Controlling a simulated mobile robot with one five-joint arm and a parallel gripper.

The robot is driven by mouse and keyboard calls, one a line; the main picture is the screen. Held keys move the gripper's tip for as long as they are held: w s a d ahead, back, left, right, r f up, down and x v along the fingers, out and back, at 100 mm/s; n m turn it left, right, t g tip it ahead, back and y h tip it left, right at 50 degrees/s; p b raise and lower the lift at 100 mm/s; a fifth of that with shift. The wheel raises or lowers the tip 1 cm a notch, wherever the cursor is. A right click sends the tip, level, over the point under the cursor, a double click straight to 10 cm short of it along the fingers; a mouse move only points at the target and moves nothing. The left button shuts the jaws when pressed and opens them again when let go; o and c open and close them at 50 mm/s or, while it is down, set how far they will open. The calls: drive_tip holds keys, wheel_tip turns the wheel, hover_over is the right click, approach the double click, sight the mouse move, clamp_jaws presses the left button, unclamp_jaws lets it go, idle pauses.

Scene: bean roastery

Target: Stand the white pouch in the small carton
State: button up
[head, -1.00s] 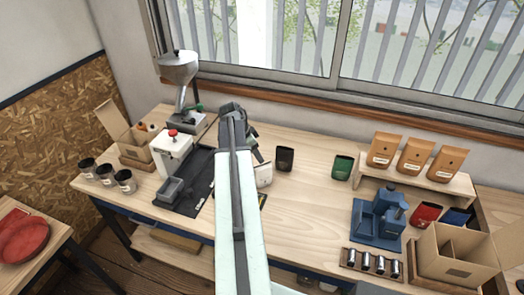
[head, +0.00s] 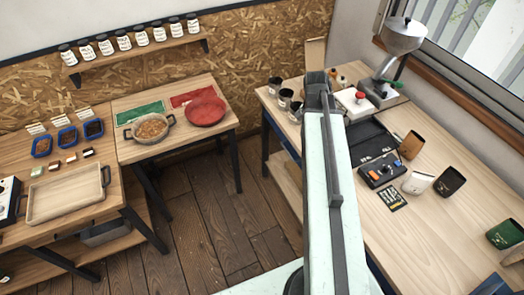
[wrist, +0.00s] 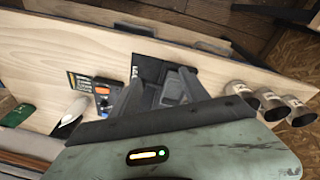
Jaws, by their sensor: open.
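The white pouch (head: 417,183) stands on the workbench at the right of the head view, beside a black pouch (head: 450,182). It also shows at the left of the wrist view (wrist: 72,112), partly hidden. A raised carton flap (head: 315,52) shows at the back of the bench; its box is mostly hidden behind my arm. I cannot tell if it is the small carton. My gripper (wrist: 160,80) is open and empty, apart from the white pouch. In the head view, my arm's end hides the fingers.
Dark cups (head: 285,97) stand near the bench's left edge. A black scale-like device (head: 380,170), a brown pouch (head: 411,145) and a green pouch (head: 505,234) stand on the bench. The wooden floor (head: 205,220) is clear.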

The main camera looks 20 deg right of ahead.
drive_tip(key=w+a+n+y, duration=0.1)
drive_tip(key=a+n, duration=1)
drive_tip(key=a, duration=1.8)
drive_tip(key=shift+w+f+y, duration=0.15)
drive_tip(key=shift+w+y, duration=0.25)
drive_tip(key=shift+w, duration=0.1)
drive_tip(key=shift+o, duration=0.6)
drive_tip(key=shift+s+a+n, duration=0.15)
drive_tip(key=shift+a+n, duration=0.3)
drive_tip(key=shift+n, duration=0.25)
